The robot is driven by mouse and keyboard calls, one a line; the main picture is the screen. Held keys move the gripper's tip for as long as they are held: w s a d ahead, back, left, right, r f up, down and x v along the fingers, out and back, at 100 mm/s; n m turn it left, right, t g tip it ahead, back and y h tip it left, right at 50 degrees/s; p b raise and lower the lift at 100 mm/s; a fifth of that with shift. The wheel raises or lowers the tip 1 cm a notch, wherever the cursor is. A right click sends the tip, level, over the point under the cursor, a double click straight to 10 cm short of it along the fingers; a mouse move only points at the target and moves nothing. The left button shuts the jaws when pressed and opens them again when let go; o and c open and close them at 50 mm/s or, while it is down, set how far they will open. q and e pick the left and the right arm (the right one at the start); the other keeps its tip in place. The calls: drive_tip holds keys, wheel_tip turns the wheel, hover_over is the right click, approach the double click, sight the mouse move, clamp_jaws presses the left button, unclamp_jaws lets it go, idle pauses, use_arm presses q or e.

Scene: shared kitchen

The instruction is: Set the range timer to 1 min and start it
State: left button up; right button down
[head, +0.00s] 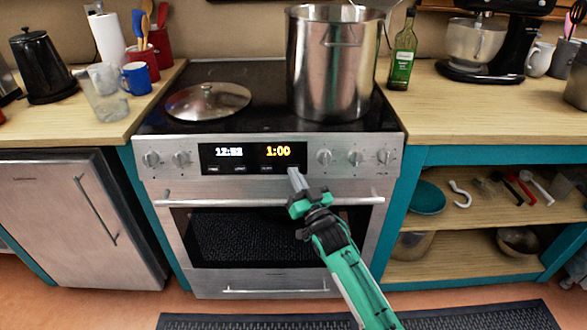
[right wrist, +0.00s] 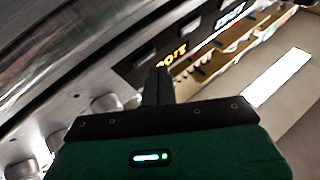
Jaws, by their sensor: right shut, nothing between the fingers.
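The range (head: 270,283) has a black control panel (head: 253,156) on its front. Its left display reads white digits that look like 12:53, though the last ones are unclear. The timer display (head: 278,151) reads 1:00 in yellow. A row of small buttons lies under the displays. My right gripper (head: 293,173) is shut and empty, its fingertips at the panel's lower right edge, just below the timer display. In the right wrist view its fingers (right wrist: 158,82) point at the panel with the yellow digits (right wrist: 172,55). Whether they touch a button cannot be told. My left gripper is out of view.
Knobs (head: 324,157) flank the panel on both sides. The oven door handle (head: 270,200) runs below my gripper. A dark mat (head: 360,319) lies on the floor.

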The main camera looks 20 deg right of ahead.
drive_tip(key=shift+w, duration=0.1)
idle(0.4)
drive_tip(key=shift+w+d+f, duration=0.15)
drive_tip(key=shift+w, duration=0.15)
drive_tip(key=shift+w, duration=0.15)
idle(0.4)
drive_tip(key=shift+s+r+p, duration=0.25)
drive_tip(key=shift+s+p, duration=0.2)
drive_tip(key=shift+s, duration=0.15)
drive_tip(key=shift+f, duration=0.1)
